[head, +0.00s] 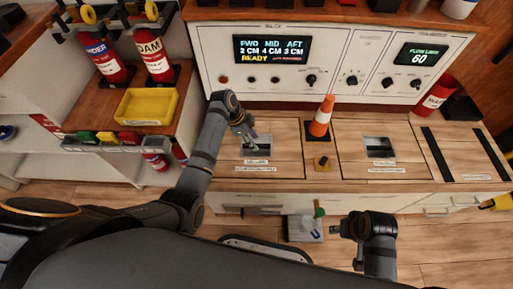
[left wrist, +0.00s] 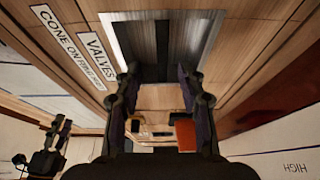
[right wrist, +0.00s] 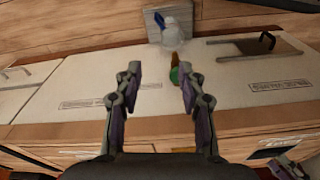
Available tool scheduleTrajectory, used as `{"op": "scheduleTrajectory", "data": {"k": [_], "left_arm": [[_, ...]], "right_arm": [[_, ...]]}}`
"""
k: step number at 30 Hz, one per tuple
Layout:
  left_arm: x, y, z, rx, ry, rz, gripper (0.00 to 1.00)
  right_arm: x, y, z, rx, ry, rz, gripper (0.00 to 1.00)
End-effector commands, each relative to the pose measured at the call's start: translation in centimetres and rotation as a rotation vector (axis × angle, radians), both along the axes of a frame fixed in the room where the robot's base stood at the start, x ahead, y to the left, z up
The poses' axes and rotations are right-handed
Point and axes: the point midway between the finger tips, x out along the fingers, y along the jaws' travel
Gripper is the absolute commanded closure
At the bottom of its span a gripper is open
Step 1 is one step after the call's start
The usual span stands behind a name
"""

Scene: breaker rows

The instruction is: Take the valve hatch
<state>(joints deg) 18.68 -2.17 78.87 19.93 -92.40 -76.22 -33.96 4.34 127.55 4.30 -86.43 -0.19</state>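The valve hatch (head: 285,158) is a wooden panel in the counter top with a recessed metal pull. Its label reads "VALVES" in the left wrist view. The recess (left wrist: 140,40) shows there with a dark bar across it. My left gripper (head: 246,138) is over the recess in the head view. In the left wrist view its fingers (left wrist: 156,76) are apart at the near edge of the recess, with nothing between them. I cannot tell whether they touch the bar. My right gripper (right wrist: 162,88) is open and empty, low in front of the counter.
An orange cone (head: 321,117) stands between the valve hatch and a second hatch (head: 400,150). The control panel (head: 210,50) rises behind. A yellow tray (head: 147,106) and fire extinguishers (head: 153,50) stand left. A small grey block (head: 303,229) with a green-topped item is below the counter.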

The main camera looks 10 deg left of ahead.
Motion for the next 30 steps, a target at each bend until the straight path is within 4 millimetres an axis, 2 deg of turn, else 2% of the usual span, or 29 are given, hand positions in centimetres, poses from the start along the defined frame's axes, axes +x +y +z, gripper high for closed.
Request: {"op": "scheduleTrajectory", "data": {"k": [1,3,7,30], "left_arm": [[0.1,-0.2,-1.4,-0.001,0.004,-0.001,0.6],[0.3,-0.4,-2.8,-0.002,0.003,0.001,0.6],[0.5,-1.0,-4.3,-0.002,0.003,0.0,0.6],[0.5,-1.2,-4.9,0.001,0.001,0.001,0.6]], "right_arm": [[-0.1,0.2,-0.5,0.008,-0.014,0.003,0.6],[0.1,0.6,-1.6,0.022,-0.046,0.005,0.6],[0.4,1.0,-2.4,0.039,-0.095,0.005,0.6],[0.6,1.1,-1.9,0.045,-0.112,0.006,0.6]]}}
